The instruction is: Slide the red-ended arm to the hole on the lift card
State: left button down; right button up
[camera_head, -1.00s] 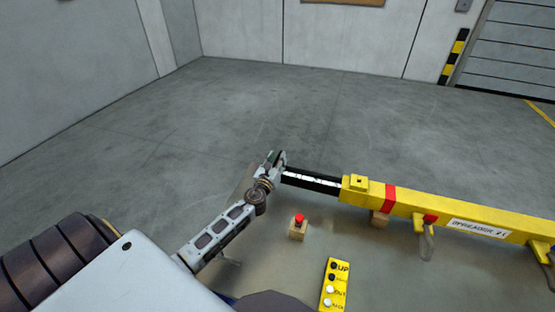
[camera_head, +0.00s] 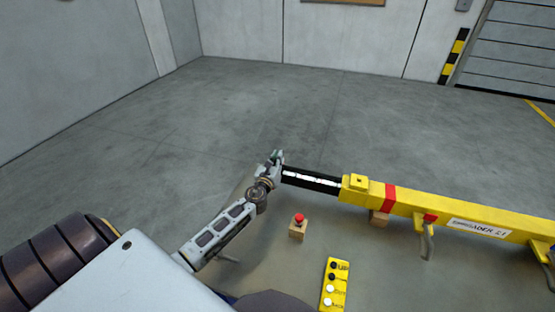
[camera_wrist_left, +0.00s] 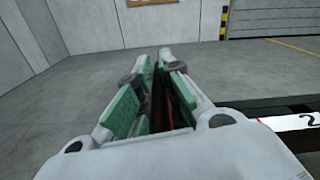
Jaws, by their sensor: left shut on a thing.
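A yellow spreader beam (camera_head: 460,217) with red bands lies across the right of the head view. A black sliding arm (camera_head: 312,180) with a white label sticks out of the beam's left end. My left gripper (camera_head: 277,160) is shut on the outer end of this arm. In the left wrist view the gripper's green pads (camera_wrist_left: 155,105) stand on both sides of a dark piece with a thin red strip, and the labelled black arm (camera_wrist_left: 300,122) runs off to the right. The arm's end is mostly hidden by the fingers. My right gripper and the lift card are not in clear view.
A red button on a wooden block (camera_head: 298,226) and a yellow control panel with several buttons (camera_head: 335,285) are in front of the beam. A wooden block (camera_head: 380,218) is under the beam. The floor behind is clear up to the walls.

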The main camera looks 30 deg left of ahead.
pick_arm(q)
jog(key=shift+s+a+f, duration=0.1)
jog(key=shift+a, duration=0.15)
jog(key=c, duration=1.6)
grip_release()
jog(key=shift+o, duration=0.4)
jog(key=shift+o, duration=0.2)
jog(key=shift+s, duration=0.15)
jog(key=shift+s+f, duration=0.1)
jog(key=shift+v, duration=0.9)
jog(key=v, duration=0.9)
jog(key=shift+s, duration=0.3)
jog(key=shift+d, duration=0.15)
